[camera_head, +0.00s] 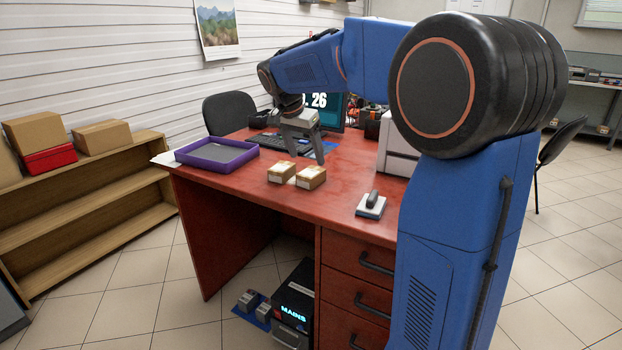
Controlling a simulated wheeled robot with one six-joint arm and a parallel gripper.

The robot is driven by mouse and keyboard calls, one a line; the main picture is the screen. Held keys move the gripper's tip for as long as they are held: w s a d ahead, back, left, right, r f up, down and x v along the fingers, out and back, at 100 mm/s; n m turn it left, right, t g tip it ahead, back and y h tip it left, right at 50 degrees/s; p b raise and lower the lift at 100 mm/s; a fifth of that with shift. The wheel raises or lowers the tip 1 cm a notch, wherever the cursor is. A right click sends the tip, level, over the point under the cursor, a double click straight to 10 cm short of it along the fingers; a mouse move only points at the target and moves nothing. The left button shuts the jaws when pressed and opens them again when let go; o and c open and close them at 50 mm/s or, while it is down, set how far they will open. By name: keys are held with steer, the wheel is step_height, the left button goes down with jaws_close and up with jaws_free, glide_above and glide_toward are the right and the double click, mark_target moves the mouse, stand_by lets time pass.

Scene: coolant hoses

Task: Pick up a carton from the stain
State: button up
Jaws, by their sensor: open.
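Two small brown cartons stand side by side on the red desk (245,190). The left carton (281,172) and the right carton (311,177) are close together, and each has a pale mark on it. I cannot clearly make out a stain; a small pale patch shows between the cartons at their base. My gripper (302,156) points down above and behind the cartons, with its fingers apart and nothing visible between them. It looks clear of both cartons, but its exact height is hard to tell.
A purple tray (217,164) lies left on the desk. A keyboard (280,143) and monitor (331,112) are behind my gripper. A white-based block with a dark handle (371,205) sits to the right, near a white box-shaped device (397,150).

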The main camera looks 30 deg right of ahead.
mark_target(311, 171)
steer(key=shift+x, duration=4.05)
steer(key=shift+s, duration=0.15)
steer(key=c, duration=1.1)
